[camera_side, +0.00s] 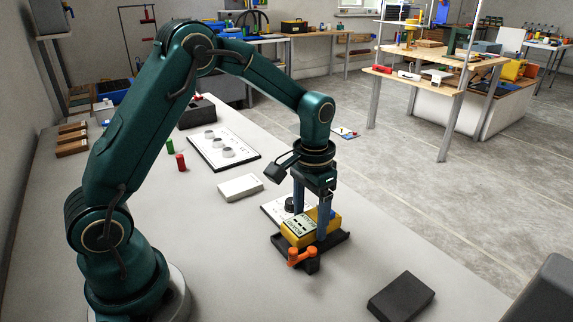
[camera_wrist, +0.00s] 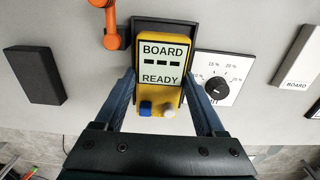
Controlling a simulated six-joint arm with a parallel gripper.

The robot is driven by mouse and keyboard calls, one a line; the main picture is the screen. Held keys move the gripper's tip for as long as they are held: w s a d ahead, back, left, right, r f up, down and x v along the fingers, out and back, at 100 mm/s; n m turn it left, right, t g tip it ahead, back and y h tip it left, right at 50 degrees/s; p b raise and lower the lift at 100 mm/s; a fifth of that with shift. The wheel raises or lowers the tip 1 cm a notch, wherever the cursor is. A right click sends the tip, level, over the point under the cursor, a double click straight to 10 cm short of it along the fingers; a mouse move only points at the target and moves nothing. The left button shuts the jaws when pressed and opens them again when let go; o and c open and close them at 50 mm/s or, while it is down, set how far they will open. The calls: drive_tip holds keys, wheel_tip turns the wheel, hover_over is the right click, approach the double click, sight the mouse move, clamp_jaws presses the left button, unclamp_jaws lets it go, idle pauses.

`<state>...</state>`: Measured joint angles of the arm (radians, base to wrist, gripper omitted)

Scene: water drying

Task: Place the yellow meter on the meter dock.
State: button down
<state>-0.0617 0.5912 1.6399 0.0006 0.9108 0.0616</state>
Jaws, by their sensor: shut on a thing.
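The yellow meter (camera_wrist: 157,95) has a pale screen reading "BOARD --- READY", with a blue and a white knob below it. In the side view, the meter (camera_side: 292,236) is at a black dock (camera_side: 334,243) on the table. My gripper (camera_side: 312,222) points down with its fingers on either side of the meter. In the wrist view, my gripper (camera_wrist: 165,88) is shut on the meter. The dark dock (camera_wrist: 173,26) shows behind and around the meter's upper end. I cannot tell whether the meter rests fully on the dock.
An orange clamp-like part (camera_side: 302,254) is at the dock's front. A dial card (camera_wrist: 221,79) lies beside it. A white block (camera_side: 240,187) and a dark block (camera_side: 401,296) lie on the table. Red (camera_side: 181,162) and green (camera_side: 170,147) cylinders stand farther back.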

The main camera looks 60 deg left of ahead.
sight(310, 220)
drive_tip(key=shift+f, duration=0.85)
drive_tip(key=shift+f, duration=0.2)
drive_tip(key=shift+f, duration=0.35)
unclamp_jaws()
drive_tip(key=shift+s, duration=0.1)
wheel_tip(310, 220, up, 12)
drive_tip(key=s+d+r+t, duration=0.2)
drive_tip(key=s+t, duration=0.3)
drive_tip(key=s, duration=1)
drive_tip(key=shift+s+r+t, duration=0.25)
drive_tip(key=shift+r+t, duration=0.05)
drive_tip(key=shift+r, duration=0.15)
